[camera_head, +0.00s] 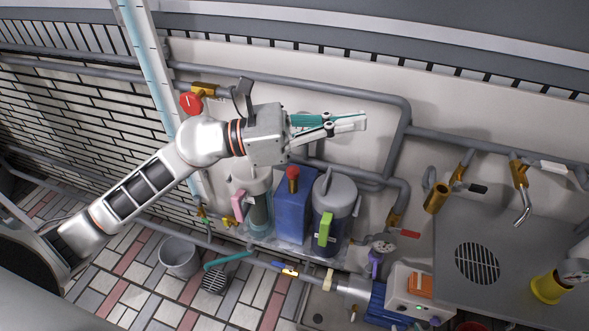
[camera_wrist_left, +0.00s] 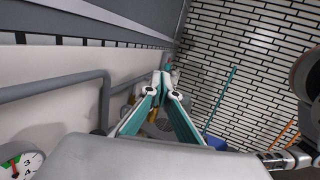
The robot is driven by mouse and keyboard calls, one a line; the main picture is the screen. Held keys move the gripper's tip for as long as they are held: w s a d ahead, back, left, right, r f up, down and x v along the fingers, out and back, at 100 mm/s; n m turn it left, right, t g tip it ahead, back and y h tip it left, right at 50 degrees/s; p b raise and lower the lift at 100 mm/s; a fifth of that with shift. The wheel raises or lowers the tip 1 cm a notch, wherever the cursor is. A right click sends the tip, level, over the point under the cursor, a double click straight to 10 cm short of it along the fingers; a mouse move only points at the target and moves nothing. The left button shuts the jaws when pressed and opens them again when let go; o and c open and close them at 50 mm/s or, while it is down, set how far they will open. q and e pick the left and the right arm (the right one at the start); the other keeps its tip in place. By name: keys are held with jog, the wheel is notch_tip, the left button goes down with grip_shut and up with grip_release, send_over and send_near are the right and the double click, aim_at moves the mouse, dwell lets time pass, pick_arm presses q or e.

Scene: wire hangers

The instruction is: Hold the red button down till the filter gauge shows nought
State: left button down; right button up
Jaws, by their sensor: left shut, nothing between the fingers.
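A red-topped brass part (camera_head: 292,176) stands on a blue box (camera_head: 291,215) between two filter canisters. A round red knob on a brass fitting (camera_head: 191,103) sits on the wall pipe at the upper left; I cannot tell which is the task's button. A small round gauge (camera_head: 383,246) is right of the green-handled canister (camera_head: 335,205); its reading is too small to tell. A gauge with green and red marks also shows in the left wrist view (camera_wrist_left: 22,164). My left gripper (camera_head: 362,121) is shut and empty, above and right of the canisters.
Grey pipes (camera_head: 300,82) run along the wall behind my arm. A pink-handled canister (camera_head: 252,190) stands left of the blue box. A grey bucket (camera_head: 180,257) and a brush (camera_head: 213,280) are on the tiled floor. A yellow cup-shaped part (camera_head: 548,288) and a metal panel (camera_head: 530,230) are at right.

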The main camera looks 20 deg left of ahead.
pick_arm(q)
jog(key=w+a+f+m+g+y, duration=0.1)
jog(key=w+a+f+m+y, duration=0.5)
jog(key=a+f+y, duration=0.3)
jog(key=w+a+y, duration=0.1)
jog(key=a, duration=0.2)
jog(key=shift+a+f+m+y, duration=0.3)
pick_arm(e)
jog(key=shift+w+d, duration=0.2)
jog(key=shift+d, duration=0.1)
